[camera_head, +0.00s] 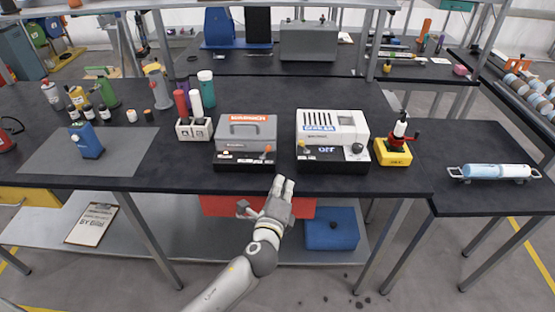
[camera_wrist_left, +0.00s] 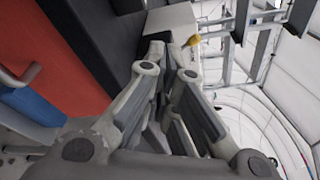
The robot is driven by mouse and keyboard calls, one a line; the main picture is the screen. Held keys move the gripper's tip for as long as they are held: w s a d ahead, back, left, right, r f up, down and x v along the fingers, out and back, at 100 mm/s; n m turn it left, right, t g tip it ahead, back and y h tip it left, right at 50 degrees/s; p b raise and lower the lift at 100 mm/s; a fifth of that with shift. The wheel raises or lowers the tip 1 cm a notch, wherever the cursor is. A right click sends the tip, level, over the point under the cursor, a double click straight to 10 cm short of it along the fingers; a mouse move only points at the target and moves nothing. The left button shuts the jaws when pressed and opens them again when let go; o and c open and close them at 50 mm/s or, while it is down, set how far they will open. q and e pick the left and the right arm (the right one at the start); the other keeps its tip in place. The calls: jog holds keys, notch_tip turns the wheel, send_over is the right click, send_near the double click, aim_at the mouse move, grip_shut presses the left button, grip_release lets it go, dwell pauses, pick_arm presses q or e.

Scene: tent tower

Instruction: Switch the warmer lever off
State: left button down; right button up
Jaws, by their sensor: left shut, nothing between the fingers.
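The warmer (camera_head: 245,135) is a grey box with an orange label and a black base, at the table's front edge in the head view. Its lever has a small orange knob (camera_head: 267,149) at the right of the front. My left gripper (camera_head: 284,182) is shut and empty, just in front of the table edge, below and slightly right of the knob. In the left wrist view its fingers (camera_wrist_left: 168,70) are close together. A small yellowish knob (camera_wrist_left: 194,40) shows beyond them; I cannot tell whether it is the warmer's. My right gripper is not in view.
A white machine (camera_head: 332,128) with a dark knob stands right of the warmer, then a yellow box (camera_head: 392,153) with a red-handled tool. A white holder (camera_head: 194,130) with bottles stands left. A red drawer (camera_head: 222,205) and blue box (camera_head: 331,229) are below the tabletop.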

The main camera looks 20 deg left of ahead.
aim_at(266, 152)
pick_arm(q)
jog(key=w, duration=0.7)
jog(key=shift+w+a+f, duration=0.2)
jog(key=shift+a+f, duration=0.1)
jog(key=a+p, duration=0.1)
jog(key=w+a+r+p, duration=0.1)
jog(key=shift+a+r, duration=0.15)
jog(key=shift+a, duration=0.7)
jog(key=shift+r+n, duration=0.2)
jog(key=shift+n, duration=0.1)
